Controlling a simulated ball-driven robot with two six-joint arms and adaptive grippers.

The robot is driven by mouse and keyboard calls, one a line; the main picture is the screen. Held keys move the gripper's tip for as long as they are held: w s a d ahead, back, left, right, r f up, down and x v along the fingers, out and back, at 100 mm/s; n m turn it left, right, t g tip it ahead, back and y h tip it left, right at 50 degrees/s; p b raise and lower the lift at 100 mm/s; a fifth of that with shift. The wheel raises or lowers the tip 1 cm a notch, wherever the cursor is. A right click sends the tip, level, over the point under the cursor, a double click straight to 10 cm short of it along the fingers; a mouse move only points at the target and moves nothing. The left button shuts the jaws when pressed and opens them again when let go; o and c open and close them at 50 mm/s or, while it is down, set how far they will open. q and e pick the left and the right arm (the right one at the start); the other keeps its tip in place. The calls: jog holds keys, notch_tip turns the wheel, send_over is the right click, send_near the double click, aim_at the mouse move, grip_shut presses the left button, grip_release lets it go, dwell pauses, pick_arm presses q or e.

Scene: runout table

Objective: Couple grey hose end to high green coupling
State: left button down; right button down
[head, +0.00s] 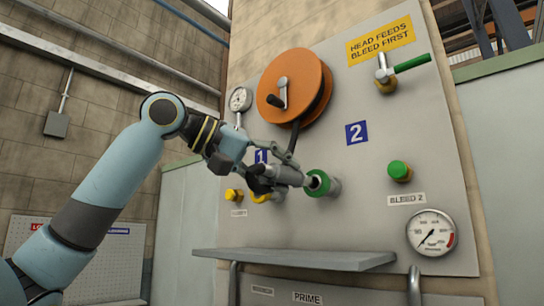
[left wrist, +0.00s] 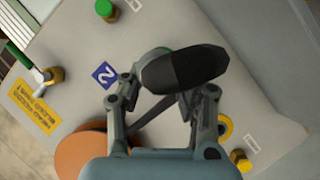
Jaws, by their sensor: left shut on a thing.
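My left gripper (head: 277,172) is shut on the grey hose end (head: 292,176) in front of the panel. The hose end points right, and its tip overlaps the green-ringed coupling (head: 324,183) in the head view. Whether it is seated inside or only in front, I cannot tell. In the left wrist view, the dark, rounded hose piece (left wrist: 185,68) lies across beyond the gripper's fingers (left wrist: 163,98). It hides most of the green coupling (left wrist: 153,53), of which a green edge shows. My right gripper is not in view.
An orange hose reel (head: 290,85) with a dark hose (head: 294,135) hangs above. Yellow fittings (head: 234,195) sit left of the coupling. A green bleed knob (head: 399,170) and a gauge (head: 432,232) are to the right. A grey shelf (head: 295,259) juts out below.

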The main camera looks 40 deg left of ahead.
aim_at(297, 176)
pick_arm(q)
jog(key=shift+w, duration=0.25)
jog(key=shift+p, duration=0.7)
dwell(1.4)
dwell(0.3)
jog(key=shift+w+p, duration=0.3)
jog(key=shift+p, duration=0.15)
jog(key=shift+w+d+p, duration=0.1)
jog(key=shift+w+p, duration=0.8)
jog(key=shift+p, duration=0.15)
jog(key=shift+w+d, duration=0.1)
jog(key=shift+w, duration=1.05)
jog(key=c, duration=0.9)
grip_release()
